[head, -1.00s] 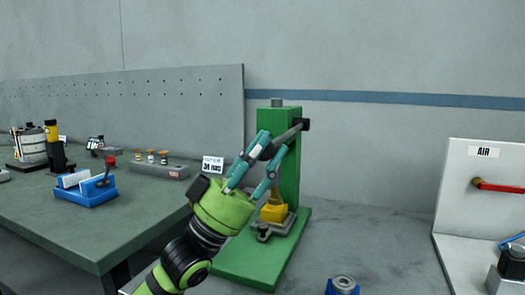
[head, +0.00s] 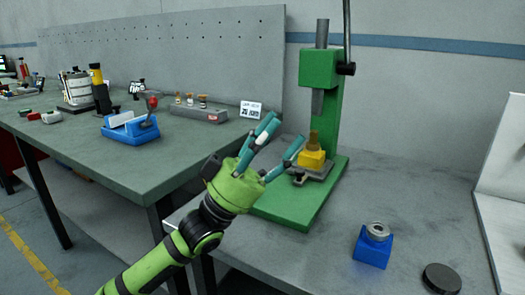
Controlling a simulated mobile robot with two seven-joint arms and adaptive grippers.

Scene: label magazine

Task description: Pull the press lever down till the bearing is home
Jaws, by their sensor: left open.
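The green press (head: 326,115) stands on the grey bench. Its dark lever (head: 346,30) points straight up from the hub (head: 346,69) and runs out of the top of the picture. The steel ram (head: 317,101) is raised, with a gap above a brass-coloured piece (head: 314,139) in a yellow holder (head: 312,159) on the press base. I cannot tell how a bearing sits there. My left gripper (head: 288,130) is open and empty, left of the press column and below the lever hub, apart from the lever. My right gripper is not in view.
A blue block (head: 371,252) with a metal ring (head: 377,230) on top and a black disc (head: 441,279) stand at the front right of the bench. A white panel (head: 505,180) stands at the right. The green-grey table (head: 150,175) at left holds several items.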

